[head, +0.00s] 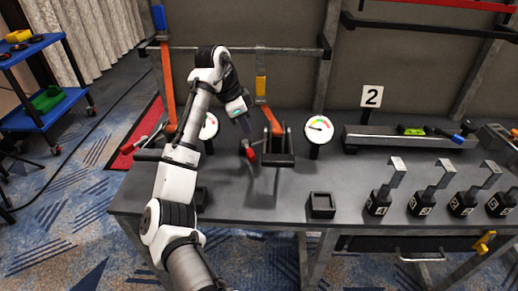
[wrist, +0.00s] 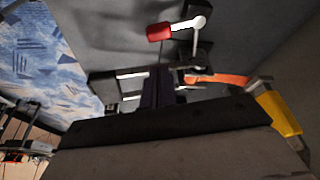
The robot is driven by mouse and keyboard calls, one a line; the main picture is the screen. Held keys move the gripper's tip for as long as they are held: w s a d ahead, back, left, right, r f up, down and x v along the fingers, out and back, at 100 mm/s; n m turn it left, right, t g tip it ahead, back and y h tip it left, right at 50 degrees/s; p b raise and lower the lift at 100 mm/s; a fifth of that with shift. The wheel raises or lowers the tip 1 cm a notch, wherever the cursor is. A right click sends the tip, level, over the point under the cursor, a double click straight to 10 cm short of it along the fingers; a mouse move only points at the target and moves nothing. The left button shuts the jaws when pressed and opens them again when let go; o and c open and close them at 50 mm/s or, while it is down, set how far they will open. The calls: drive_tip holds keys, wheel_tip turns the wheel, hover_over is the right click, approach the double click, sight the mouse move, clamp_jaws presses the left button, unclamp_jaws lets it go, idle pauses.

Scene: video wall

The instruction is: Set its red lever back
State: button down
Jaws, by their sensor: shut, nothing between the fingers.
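The red lever (head: 251,155) is small, with a red grip, and sits low at the left side of a dark clamp-like device (head: 279,157) on the grey bench. In the wrist view the red grip (wrist: 159,31) is at the top, on a short silver arm (wrist: 198,22) that ends in a round pivot. My gripper (head: 246,127) is shut and empty, pointing down just above and left of the lever, apart from it as far as I can tell. Its dark fingers (wrist: 158,88) show in the middle of the wrist view, below the red grip.
A small black tray (head: 322,213) lies near the front edge.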

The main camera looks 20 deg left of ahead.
sight(248, 149)
drive_tip(key=x, duration=1)
